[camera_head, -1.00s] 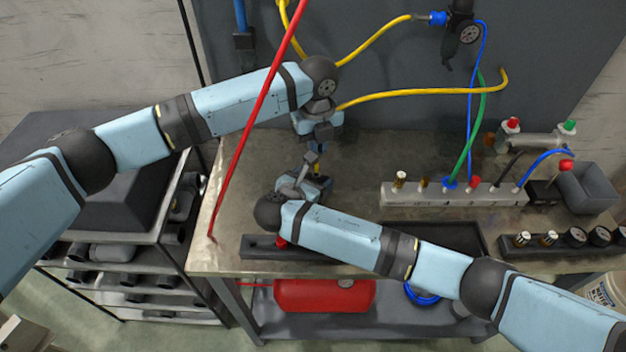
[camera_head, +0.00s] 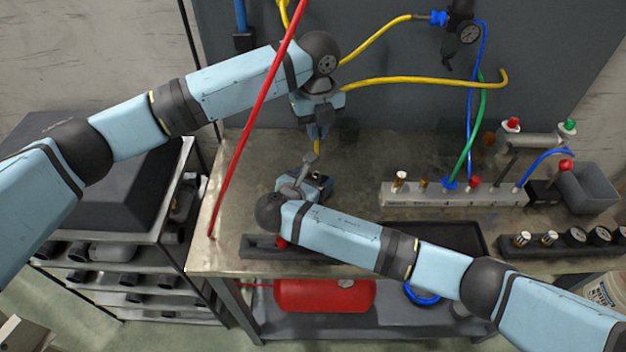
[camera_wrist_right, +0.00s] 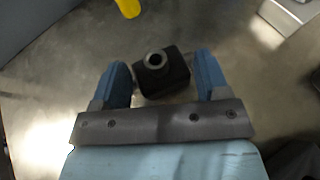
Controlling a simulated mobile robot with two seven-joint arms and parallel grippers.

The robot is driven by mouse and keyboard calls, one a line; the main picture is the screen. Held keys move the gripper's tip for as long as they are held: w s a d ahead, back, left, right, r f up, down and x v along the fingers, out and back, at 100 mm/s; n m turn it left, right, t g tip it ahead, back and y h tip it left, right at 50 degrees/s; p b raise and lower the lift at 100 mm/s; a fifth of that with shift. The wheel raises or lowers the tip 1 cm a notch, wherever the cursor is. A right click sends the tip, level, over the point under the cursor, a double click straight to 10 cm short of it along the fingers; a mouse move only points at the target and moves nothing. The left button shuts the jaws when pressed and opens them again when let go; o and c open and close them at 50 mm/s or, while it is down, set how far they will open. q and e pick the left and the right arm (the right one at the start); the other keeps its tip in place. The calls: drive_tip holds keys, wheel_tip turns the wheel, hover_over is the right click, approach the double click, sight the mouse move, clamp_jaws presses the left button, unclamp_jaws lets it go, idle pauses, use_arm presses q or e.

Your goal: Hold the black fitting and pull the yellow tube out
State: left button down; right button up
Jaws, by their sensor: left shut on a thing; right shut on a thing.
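The black fitting (camera_wrist_right: 165,80) sits between the two blue fingers of my right gripper (camera_wrist_right: 161,72) in the right wrist view, with its round port facing the camera and empty. In the head view, my right gripper (camera_head: 316,184) is shut on it low over the bench, partly hidden by my own wrist. My left gripper (camera_head: 318,131) is above, shut on the yellow tube (camera_head: 317,147), whose short end hangs below the fingers. The tube's end (camera_wrist_right: 128,8) shows at the top of the right wrist view, clear of the fitting.
A red hose (camera_head: 255,120) slants past my left forearm. A grey manifold (camera_head: 430,198) with coloured plugs stands on the bench (camera_head: 370,145) to the right. A dark rail (camera_head: 262,247) lies near the front edge. Another yellow hose (camera_head: 420,92) spans the back panel.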

idle(0.3)
drive_tip(key=o, duration=1.1)
drive_tip(key=shift+c, duration=0.2)
drive_tip(key=v, duration=1.2)
